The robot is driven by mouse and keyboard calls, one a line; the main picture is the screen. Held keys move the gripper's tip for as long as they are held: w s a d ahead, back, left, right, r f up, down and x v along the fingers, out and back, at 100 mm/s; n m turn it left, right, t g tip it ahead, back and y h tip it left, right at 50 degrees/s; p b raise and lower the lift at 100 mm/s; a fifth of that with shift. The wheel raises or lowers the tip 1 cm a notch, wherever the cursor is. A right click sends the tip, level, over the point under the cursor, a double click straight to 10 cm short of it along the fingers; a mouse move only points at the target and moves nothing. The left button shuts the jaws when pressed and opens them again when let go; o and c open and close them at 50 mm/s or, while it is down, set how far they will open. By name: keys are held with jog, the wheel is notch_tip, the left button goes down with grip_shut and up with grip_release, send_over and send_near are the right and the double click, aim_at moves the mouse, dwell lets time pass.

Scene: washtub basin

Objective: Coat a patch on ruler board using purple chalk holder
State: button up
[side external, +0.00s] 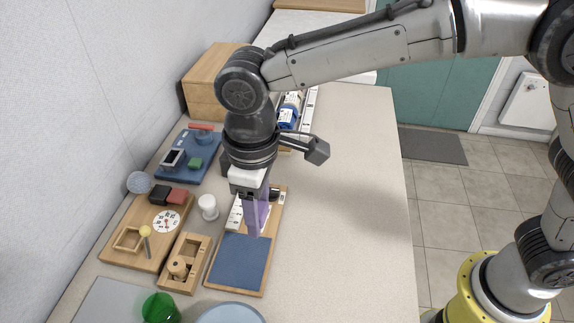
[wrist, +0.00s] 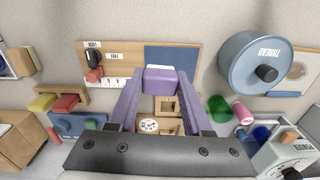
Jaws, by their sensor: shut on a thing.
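The ruler board (side external: 211,283) is a wooden board with a dark blue panel (side external: 241,262) on its near half and a white marked strip (side external: 234,214) on its far half. It also shows in the wrist view (wrist: 121,62), with the blue panel (wrist: 172,57) on the right. My gripper (side external: 256,230) is over the far half of the board, beside the blue panel, pointing down. It is shut on the purple chalk holder (wrist: 160,79), a purple block between the fingertips. The fingers partly hide the holder in the side view. I cannot tell whether its lower end touches the board.
A wooden tray with a peg (side external: 180,268) and a clock-face board (side external: 128,252) lie left of the ruler board. A white cup (side external: 208,206) stands close to my gripper. A green ball-like thing (side external: 160,307) and a pale blue round thing (side external: 230,315) are nearer. The counter at right is clear.

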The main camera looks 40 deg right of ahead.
aim_at(260, 262)
jog(key=shift+n, duration=0.3)
jog(key=shift+s+a+f, duration=0.25)
jog(key=shift+s+f, duration=0.05)
jog(key=shift+f, duration=1.05)
jog(key=shift+s+a+f, duration=0.25)
jog(key=shift+f, duration=1.1)
jog(key=shift+s+a+f, duration=0.25)
jog(key=shift+s+f, duration=0.05)
jog(key=shift+f, duration=1.05)
jog(key=shift+w+a+f, duration=0.3)
jog(key=shift+w+a, duration=2.3)
jog(key=s+d, duration=0.5)
jog(key=shift+s, duration=0.1)
notch_tip(260, 262, up, 8)
